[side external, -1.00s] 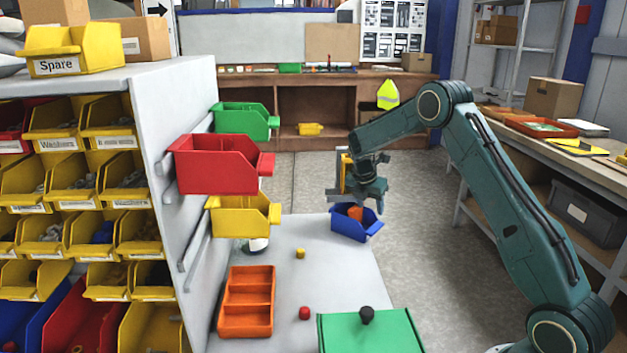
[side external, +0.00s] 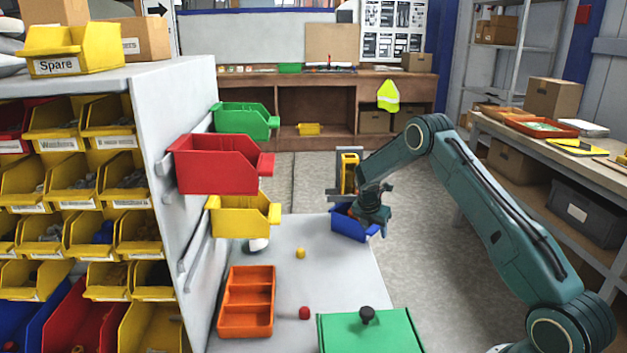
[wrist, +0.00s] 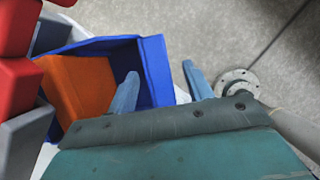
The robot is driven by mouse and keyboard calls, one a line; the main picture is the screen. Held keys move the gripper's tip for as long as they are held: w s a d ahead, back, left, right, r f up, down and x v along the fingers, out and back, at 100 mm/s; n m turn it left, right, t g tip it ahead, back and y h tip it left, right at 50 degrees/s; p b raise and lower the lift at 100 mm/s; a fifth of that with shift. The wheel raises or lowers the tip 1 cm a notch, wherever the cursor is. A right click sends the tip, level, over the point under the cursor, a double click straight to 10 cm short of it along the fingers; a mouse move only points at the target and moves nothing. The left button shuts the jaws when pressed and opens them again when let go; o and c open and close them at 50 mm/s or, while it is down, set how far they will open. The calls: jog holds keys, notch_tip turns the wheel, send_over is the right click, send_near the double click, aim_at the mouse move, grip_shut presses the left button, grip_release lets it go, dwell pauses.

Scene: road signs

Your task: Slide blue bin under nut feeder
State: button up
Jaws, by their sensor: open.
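The blue bin (side external: 347,228) stands at the far right part of the grey table; an orange block (wrist: 82,86) lies in it. The bin also shows in the wrist view (wrist: 158,70). My gripper (side external: 374,224) is low at the bin's right side. In the wrist view my gripper (wrist: 162,88) is open, one finger inside the bin and one outside, with the bin's wall between them; I cannot tell if they touch it. A yellow and grey upright device (side external: 349,172) stands just behind the bin; I cannot tell for sure that it is the nut feeder.
A green box (side external: 370,335) with a black knob (side external: 367,314) is at the front. An orange divided tray (side external: 246,302), a red piece (side external: 304,313) and a yellow piece (side external: 300,253) lie on the table. Red, green and yellow bins hang on the left panel. Red and grey shapes edge the wrist view.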

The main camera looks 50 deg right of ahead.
dwell(0.3)
jog(key=c, duration=1.1)
jog(key=shift+w, duration=0.15)
